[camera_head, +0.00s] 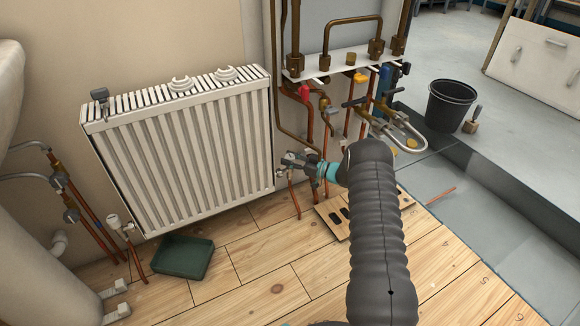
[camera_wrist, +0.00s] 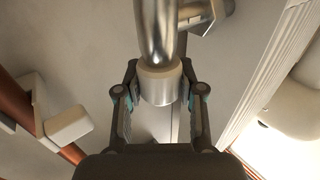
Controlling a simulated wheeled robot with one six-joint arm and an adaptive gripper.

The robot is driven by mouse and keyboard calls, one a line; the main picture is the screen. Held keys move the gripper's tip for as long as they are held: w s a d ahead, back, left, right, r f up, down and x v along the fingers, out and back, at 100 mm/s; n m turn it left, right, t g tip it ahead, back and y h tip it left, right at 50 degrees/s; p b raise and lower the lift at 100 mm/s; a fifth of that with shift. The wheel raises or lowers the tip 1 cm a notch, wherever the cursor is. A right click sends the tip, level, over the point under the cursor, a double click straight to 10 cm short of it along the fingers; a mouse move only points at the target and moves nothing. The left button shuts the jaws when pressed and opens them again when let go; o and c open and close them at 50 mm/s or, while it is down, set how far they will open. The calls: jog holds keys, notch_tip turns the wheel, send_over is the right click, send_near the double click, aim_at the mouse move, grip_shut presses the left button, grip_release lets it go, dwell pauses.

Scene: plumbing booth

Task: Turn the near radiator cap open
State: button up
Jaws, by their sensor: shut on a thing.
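The white radiator (camera_head: 185,150) hangs on the wall at the left of the head view. My gripper (camera_head: 292,160) is at its lower right corner, reaching in from the right. In the wrist view my gripper (camera_wrist: 160,105) has one finger on each side of a pale cylindrical radiator cap (camera_wrist: 160,84) and is shut on it. A shiny metal pipe runs on from the cap, in line with it. In the head view the gripper largely hides the cap, so I cannot tell how far it is turned. Another white valve head (camera_head: 113,221) sits at the radiator's lower left corner.
Copper pipes with a manifold (camera_head: 330,62) stand on the wall right of the radiator, close behind my arm. A green tray (camera_head: 183,256) lies on the wooden floor below the radiator. A black bucket (camera_head: 450,104) stands farther right. The floor in front is mostly clear.

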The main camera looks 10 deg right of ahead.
aim_at(290, 156)
jog(key=shift+n+g+y, duration=0.7)
jog(key=shift+n+g, duration=0.2)
jog(key=shift+g, duration=0.4)
jog(key=o, duration=1.2)
jog(key=shift+c, duration=0.2)
notch_tip(290, 156, up, 10)
